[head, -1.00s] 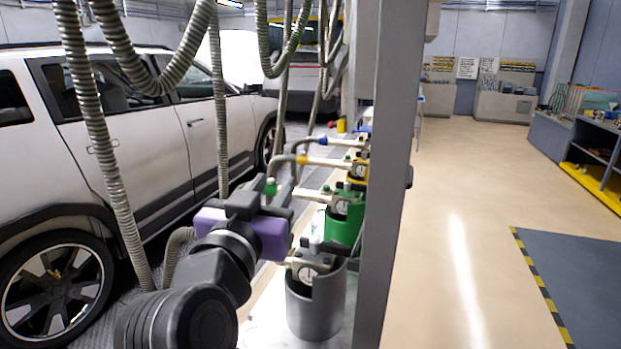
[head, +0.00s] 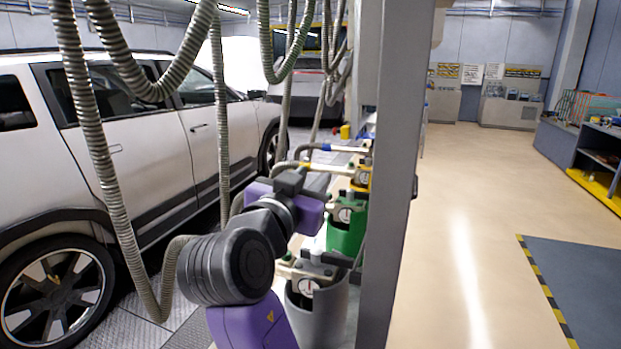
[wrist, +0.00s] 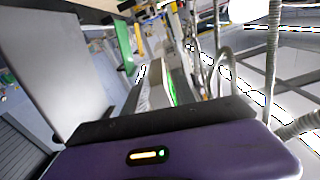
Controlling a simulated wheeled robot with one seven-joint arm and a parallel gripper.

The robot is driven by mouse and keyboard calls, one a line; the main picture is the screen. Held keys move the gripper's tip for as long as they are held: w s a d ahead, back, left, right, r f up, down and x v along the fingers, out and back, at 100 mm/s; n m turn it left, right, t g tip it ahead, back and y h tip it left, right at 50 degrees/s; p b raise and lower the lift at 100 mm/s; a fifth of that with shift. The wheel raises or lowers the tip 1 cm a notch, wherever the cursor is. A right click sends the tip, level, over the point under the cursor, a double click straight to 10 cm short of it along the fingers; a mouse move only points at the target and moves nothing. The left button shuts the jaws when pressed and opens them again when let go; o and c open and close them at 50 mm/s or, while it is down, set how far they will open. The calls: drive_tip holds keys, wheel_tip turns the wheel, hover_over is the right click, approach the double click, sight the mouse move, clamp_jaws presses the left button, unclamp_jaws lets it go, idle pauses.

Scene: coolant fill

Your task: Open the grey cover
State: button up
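I cannot make out a separate grey cover for certain. A dark grey round holder (head: 334,312) stands low beside the grey post in the head view, with a pale nozzle and a round gauge (head: 307,287) in its top. My gripper (head: 291,180) is above and behind this holder, near the green holder (head: 346,236), partly hidden by my own arm. Its fingertips are not clear there. The wrist view shows my purple gripper housing across the bottom and a large plain grey surface (wrist: 65,60) at the left, which I cannot identify.
A grey post (head: 393,180) stands just right of the holders. Ribbed hoses (head: 105,180) hang in front of a white car (head: 150,140) at left. Blue- and yellow-marked nozzles are farther back. The floor (head: 460,220) right of the post is clear.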

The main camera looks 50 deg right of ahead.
clamp_jaws()
idle(1.4)
unclamp_jaws()
drive_tip(key=b+v, duration=0.1)
drive_tip(key=v, duration=0.6)
drive_tip(key=shift+a+b, duration=0.35)
drive_tip(key=shift+b, duration=0.05)
drive_tip(key=shift+s, duration=0.1)
drive_tip(key=shift+c, duration=0.4)
